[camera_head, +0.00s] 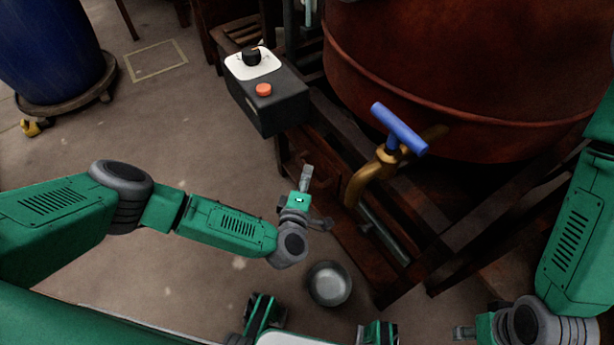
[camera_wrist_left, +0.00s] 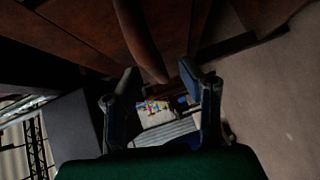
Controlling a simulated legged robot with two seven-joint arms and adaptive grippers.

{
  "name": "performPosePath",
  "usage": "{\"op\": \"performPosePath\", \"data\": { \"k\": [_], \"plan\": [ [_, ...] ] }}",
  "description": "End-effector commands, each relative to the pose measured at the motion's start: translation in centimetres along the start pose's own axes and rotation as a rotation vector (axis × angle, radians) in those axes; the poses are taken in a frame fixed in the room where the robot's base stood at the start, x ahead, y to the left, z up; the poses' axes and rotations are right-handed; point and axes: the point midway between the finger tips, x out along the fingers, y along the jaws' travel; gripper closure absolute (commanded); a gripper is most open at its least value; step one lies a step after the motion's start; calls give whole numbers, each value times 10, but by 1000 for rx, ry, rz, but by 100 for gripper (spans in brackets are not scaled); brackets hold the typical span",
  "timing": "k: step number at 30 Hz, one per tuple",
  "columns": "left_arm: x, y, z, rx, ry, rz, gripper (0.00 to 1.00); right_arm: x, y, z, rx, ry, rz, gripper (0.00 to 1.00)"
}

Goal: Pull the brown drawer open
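The brown drawer (camera_head: 297,154) is a dark wooden front below the black control box in the head view, partly hidden by my left gripper. My left gripper (camera_head: 318,196) is just in front of the wooden stand, its two fingers spread. In the left wrist view, the left gripper (camera_wrist_left: 158,80) has its fingers apart, and a curved brown bar (camera_wrist_left: 140,40), seemingly a handle, runs down to between the fingertips. Contact with it cannot be told. My right gripper (camera_head: 462,332) shows only partly at the bottom right, away from the drawer.
The control box (camera_head: 278,105) has a black knob and a red button. A big copper-red vat (camera_head: 450,75) has a brass tap (camera_head: 372,175) with a blue handle, right of my left gripper. A blue barrel (camera_head: 45,50) stands far left. Floor between is open.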

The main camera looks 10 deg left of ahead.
Motion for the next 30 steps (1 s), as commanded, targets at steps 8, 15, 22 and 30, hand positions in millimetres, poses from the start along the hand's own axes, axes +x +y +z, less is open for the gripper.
{"op": "performPosePath", "data": {
  "k": [8, 15, 22, 30],
  "plan": [
    [18, -1, -1, -2, -1, -1, 66, 8, 0, 0, 1, 0, 1, 60],
    [18, 0, -1, -2, -1, 0, 69, 7, 0, 0, 1, 0, 0, 60],
    [18, -1, 0, -1, -2, -2, 100, 8, 0, 0, 1, 0, 0, 60],
    [6, -3, -9, -1, -8, -6, 100, -1, 0, 0, 1, 0, 0, 60]
  ]
}}
